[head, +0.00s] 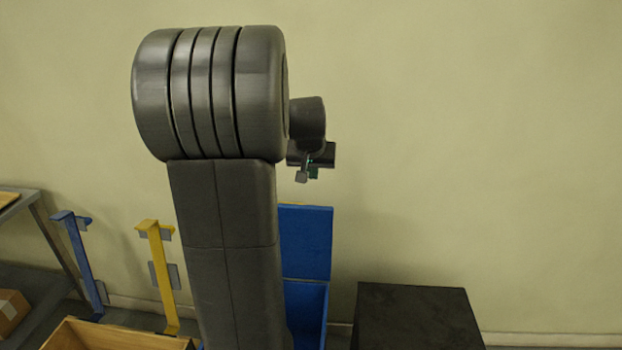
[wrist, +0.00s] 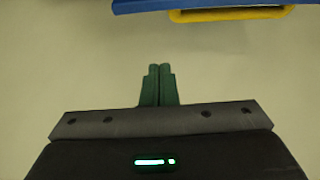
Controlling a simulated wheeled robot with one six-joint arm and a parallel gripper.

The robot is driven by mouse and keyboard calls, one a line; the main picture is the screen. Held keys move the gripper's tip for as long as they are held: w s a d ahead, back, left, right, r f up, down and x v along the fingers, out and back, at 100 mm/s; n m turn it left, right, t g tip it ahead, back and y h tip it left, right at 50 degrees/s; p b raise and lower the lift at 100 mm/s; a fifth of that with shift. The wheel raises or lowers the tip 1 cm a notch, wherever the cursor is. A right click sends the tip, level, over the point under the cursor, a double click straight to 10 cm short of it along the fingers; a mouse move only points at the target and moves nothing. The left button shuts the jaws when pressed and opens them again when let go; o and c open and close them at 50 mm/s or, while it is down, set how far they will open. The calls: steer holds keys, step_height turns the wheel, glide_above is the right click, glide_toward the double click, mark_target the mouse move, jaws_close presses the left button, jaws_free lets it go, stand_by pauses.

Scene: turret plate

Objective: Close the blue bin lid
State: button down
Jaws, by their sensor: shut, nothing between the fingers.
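The blue bin (head: 306,312) stands on the floor against the wall, partly hidden behind my arm. Its blue lid (head: 306,243) is open, standing upright at the back of the bin. My gripper (head: 307,178) is above the lid in the head view, apart from it. In the wrist view my gripper (wrist: 160,68) shows its two green fingers together with nothing between them. A blue edge (wrist: 200,4) with a yellow piece (wrist: 232,13) crosses the top of the wrist view; I cannot tell for certain what they belong to.
A black box (head: 417,315) stands right of the bin. A yellow stand (head: 162,275) and a blue stand (head: 78,262) are at left, near an open wooden box (head: 115,337) and a shelf (head: 35,200) with a carton (head: 10,310). The wall at upper right is clear.

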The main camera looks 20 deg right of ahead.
steer(key=f, duration=0.5)
steer(key=w+f+p, duration=0.1)
steer(key=f, duration=0.2)
steer(key=shift+w+d+f, duration=0.1)
steer(key=shift+d+f, duration=0.15)
steer(key=shift+s+a+f, duration=0.15)
steer(key=shift+s+f, duration=0.05)
steer(key=shift+s, duration=0.05)
steer(key=shift+f, duration=0.1)
